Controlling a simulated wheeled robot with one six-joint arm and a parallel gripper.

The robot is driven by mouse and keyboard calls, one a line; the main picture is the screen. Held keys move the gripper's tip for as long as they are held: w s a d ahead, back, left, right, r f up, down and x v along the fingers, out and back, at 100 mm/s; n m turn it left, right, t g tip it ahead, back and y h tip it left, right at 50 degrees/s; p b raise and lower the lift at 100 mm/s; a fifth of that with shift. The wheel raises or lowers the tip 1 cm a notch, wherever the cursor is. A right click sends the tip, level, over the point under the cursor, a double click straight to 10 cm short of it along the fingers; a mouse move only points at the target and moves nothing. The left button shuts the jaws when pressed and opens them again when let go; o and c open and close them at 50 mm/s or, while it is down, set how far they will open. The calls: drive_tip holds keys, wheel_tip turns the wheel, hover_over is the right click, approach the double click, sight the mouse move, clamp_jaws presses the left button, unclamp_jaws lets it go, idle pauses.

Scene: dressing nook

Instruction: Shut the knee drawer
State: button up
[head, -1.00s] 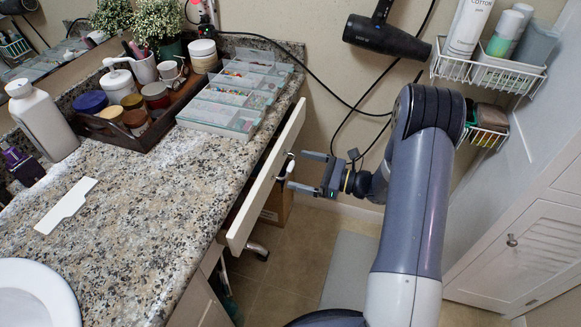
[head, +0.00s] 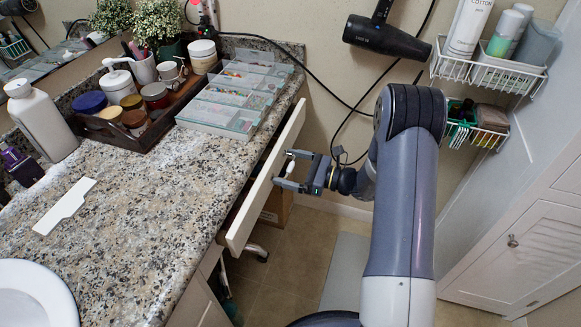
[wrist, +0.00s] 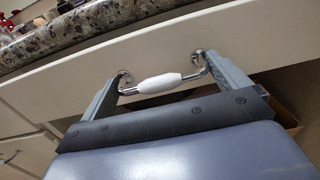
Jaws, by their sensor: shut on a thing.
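The knee drawer (head: 240,226) stands partly open under the granite counter, its pale front out past the counter edge. It also fills the upper part of the wrist view (wrist: 275,35). Its handle (wrist: 160,83) is a white grip between two chrome posts. My gripper (head: 282,167) is at the drawer front, and in the wrist view its fingers are at the two ends of the handle, shut on it. In the head view the handle is small and partly hidden by the fingers. The drawer's inside is mostly hidden by the counter.
The counter (head: 130,215) holds a divided clear organizer (head: 220,118), a dark tray (head: 110,134) of jars, and a white bottle (head: 42,120). A hair dryer (head: 385,38) and wire baskets (head: 490,70) hang on the wall. A white cabinet (head: 530,235) stands at right. Floor shows below the drawer.

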sight(278, 164)
drive_tip(key=c, duration=0.3)
drive_tip(key=shift+x, duration=2)
drive_tip(key=shift+c, duration=0.2)
drive_tip(key=shift+r, duration=0.1)
drive_tip(key=o, duration=1)
drive_tip(key=shift+a, duration=0.15)
drive_tip(key=v, duration=1)
drive_tip(key=shift+s+d+p, duration=0.1)
drive_tip(key=shift+d+p, duration=0.25)
